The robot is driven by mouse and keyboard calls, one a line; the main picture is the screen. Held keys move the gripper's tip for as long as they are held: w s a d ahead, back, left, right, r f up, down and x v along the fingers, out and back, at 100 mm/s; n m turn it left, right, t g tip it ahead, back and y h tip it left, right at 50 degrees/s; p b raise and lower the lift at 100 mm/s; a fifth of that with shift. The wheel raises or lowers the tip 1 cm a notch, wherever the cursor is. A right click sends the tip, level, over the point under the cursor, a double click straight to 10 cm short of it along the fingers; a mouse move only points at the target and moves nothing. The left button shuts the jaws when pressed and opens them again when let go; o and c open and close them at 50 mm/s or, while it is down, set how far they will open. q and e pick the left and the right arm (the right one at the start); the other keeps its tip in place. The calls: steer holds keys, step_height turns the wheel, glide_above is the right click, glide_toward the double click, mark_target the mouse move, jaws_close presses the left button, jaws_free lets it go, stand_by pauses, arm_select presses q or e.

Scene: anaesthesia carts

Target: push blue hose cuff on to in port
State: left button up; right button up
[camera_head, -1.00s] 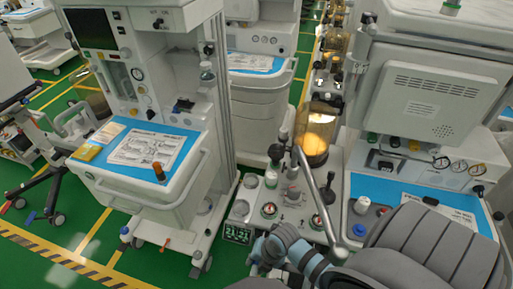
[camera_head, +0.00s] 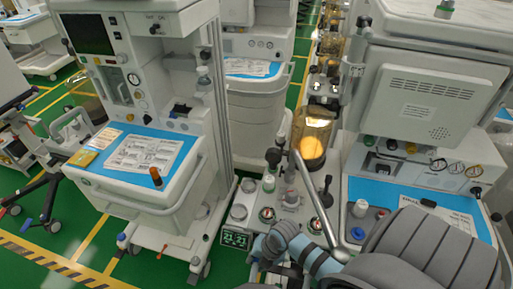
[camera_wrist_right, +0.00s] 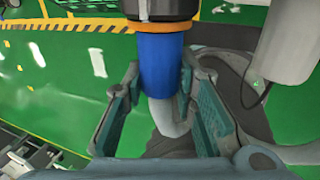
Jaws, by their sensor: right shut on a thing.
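The blue hose cuff (camera_wrist_right: 160,58) is upright in the right wrist view, with a curved grey hose (camera_wrist_right: 168,118) below it. My right gripper (camera_wrist_right: 160,78) has a finger on each side of the cuff and is shut on it. Above the cuff are an orange-brown ring (camera_wrist_right: 160,27) and a dark round fitting (camera_wrist_right: 160,9), which looks like the port. The cuff's top meets the ring in this view; how far it is seated cannot be told. In the head view my right gripper (camera_head: 258,264) is low in the middle, with the cuff hidden. My left gripper is not in view.
A green-digit display (camera_head: 235,239) and a panel with knobs and gauges (camera_head: 292,214) stand close to my right gripper. A glowing amber canister (camera_head: 312,142) is behind. Carts stand left (camera_head: 150,205) and right (camera_head: 365,188).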

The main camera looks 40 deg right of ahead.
steer(key=shift+w+d, duration=0.1)
steer(key=o, duration=1.1)
steer(key=shift+o, duration=0.2)
steer(key=s+a+b, duration=0.1)
steer(key=s+a, duration=0.4)
steer(key=a, duration=0.2)
steer(key=shift+b, duration=0.4)
